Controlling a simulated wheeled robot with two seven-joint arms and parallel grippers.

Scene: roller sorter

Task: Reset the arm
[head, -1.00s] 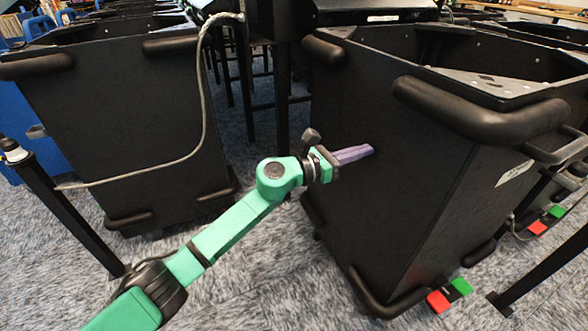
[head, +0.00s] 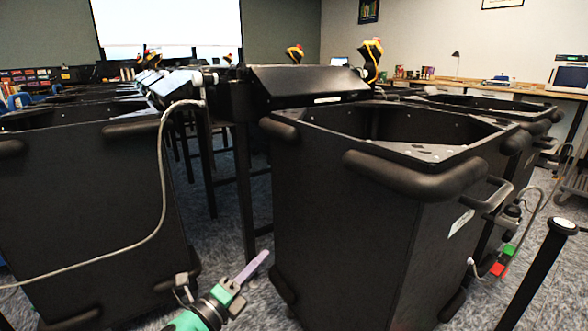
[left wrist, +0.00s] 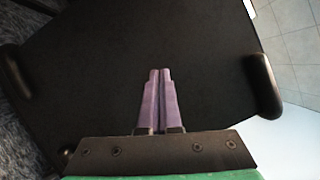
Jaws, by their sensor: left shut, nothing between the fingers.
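My left gripper (head: 250,268) has purple fingers on a green arm and shows at the bottom of the head view, low in front of the gap between two black bins. In the left wrist view its two purple fingers (left wrist: 159,78) lie together, shut and empty. They point toward a flat black panel, apparently a bin wall, and I see no contact. My right gripper is in neither view.
A black bin (head: 340,215) with padded rims stands right of the left gripper, and another black bin (head: 80,200) stands left. A grey cable (head: 162,185) hangs across the left bin. Carpet (head: 215,235) shows between them. A black post (head: 535,275) stands at right.

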